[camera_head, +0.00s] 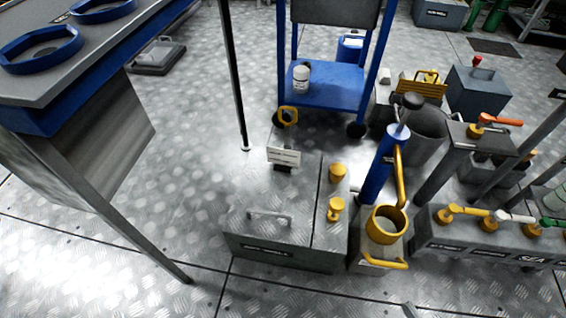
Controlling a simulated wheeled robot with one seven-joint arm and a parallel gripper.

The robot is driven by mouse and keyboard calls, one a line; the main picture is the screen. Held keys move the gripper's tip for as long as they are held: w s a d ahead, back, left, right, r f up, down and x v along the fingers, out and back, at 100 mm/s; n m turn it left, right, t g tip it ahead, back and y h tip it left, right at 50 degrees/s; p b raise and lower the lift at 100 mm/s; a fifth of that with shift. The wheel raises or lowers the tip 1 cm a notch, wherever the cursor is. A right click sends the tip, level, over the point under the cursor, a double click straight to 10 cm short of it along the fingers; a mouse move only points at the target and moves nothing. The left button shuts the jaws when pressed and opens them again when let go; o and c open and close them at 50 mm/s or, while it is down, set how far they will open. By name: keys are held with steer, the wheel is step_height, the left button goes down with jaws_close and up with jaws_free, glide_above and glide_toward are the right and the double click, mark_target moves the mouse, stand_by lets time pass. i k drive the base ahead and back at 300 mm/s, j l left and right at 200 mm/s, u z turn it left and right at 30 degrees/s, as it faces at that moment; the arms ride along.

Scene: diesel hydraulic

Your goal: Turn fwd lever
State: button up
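No lever can be read as "fwd" in the head view; most labels are too small. A grey valve box (440,241) at the lower right carries a yellow lever (467,210), a white lever (514,217) and a green lever (552,222). Its front has dark labels, one seeming to read "SEA". An orange lever (501,120) sits on a grey stand (482,138) behind them. Yellow fittings (336,207) stand on a low grey box at the centre. My gripper is not recognisable in the view; a small grey tip at the bottom edge is unclear.
A blue hand pump (378,172) with a yellow pipe and cup stands left of the valve box. A low grey box (270,232), a blue trolley (320,94) and a blue-edged table (110,58) are around. Metal floor (120,285) is clear at lower left.

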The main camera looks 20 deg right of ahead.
mark_target(500, 216)
steer(key=z, duration=1.45)
